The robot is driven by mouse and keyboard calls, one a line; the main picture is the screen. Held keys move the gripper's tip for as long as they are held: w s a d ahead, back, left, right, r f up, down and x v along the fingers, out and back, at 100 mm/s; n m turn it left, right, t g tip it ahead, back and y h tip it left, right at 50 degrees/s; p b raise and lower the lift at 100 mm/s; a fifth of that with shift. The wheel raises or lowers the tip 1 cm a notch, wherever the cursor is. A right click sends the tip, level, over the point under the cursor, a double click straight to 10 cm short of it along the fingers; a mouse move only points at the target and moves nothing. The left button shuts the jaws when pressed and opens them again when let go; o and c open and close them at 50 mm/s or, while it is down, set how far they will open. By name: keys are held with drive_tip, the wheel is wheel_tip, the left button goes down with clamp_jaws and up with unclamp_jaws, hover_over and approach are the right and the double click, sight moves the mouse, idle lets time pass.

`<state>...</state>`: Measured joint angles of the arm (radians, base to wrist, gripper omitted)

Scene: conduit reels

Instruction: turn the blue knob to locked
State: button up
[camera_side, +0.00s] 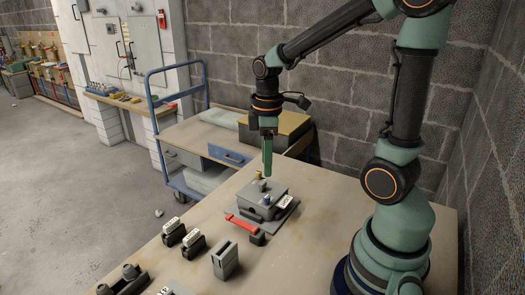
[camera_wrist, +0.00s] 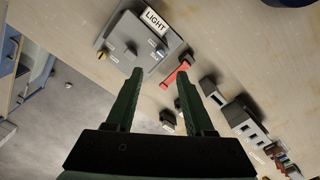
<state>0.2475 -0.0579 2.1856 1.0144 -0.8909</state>
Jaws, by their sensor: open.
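The blue knob (camera_side: 267,199) stands on top of a grey box (camera_side: 251,209) on the table in the side view. In the wrist view a small bluish knob (camera_wrist: 160,52) shows near the box edge beside the red handle; its pointing direction is too small to read. A grey knob (camera_side: 262,187) and a brass-coloured one (camera_side: 258,175) stand behind it on the box. My gripper (camera_side: 267,174) hangs pointing down above the far part of the box. In the wrist view its fingers (camera_wrist: 157,76) are spread apart with nothing between them.
A red handle (camera_side: 242,221) lies beside the box, and a label reading LIGHT (camera_wrist: 155,20) is on its other side. Several grey blocks, including a slotted one (camera_side: 225,260), stand on the table's near left. A blue trolley (camera_side: 152,105) stands behind. The table right of the box is clear.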

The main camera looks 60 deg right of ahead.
sight(266, 196)
wheel_tip(266, 196, down, 10)
drive_tip(key=shift+f, duration=0.1)
idle(0.4)
clamp_jaws()
